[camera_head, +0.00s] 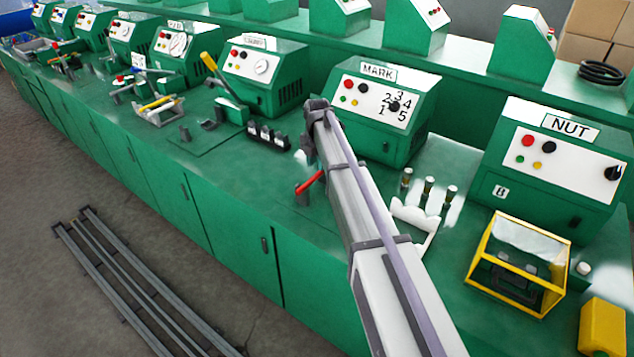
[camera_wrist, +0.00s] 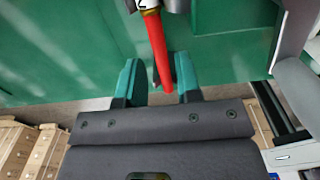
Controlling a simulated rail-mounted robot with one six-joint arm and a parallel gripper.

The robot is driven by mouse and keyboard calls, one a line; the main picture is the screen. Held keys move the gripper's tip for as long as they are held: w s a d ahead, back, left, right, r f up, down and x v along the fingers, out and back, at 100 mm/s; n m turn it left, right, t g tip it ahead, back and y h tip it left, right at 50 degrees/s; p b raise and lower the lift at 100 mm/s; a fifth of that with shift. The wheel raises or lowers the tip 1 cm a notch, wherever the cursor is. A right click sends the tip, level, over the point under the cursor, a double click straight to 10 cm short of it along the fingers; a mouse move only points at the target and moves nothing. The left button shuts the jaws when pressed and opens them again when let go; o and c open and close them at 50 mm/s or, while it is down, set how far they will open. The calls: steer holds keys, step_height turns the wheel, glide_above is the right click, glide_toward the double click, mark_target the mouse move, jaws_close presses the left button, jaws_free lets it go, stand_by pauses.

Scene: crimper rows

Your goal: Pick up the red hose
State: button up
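A green machine marked MARK (camera_head: 375,105) stands behind my arm, and one marked NUT (camera_head: 560,160) to the right. A white holder (camera_head: 414,222) and a yellow-framed box (camera_head: 515,265) stand on the bench. The floor (camera_head: 60,190) at left is mostly clear, with metal rails.

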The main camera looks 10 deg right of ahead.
mark_target(317, 174)
step_height(317, 174, down, 5)
steer(key=b, duration=0.4)
steer(key=shift+w+f+b, duration=0.15)
steer(key=shift+b, duration=0.2)
steer(key=shift+r, duration=0.25)
steer(key=shift+c, duration=0.2)
jaws_close()
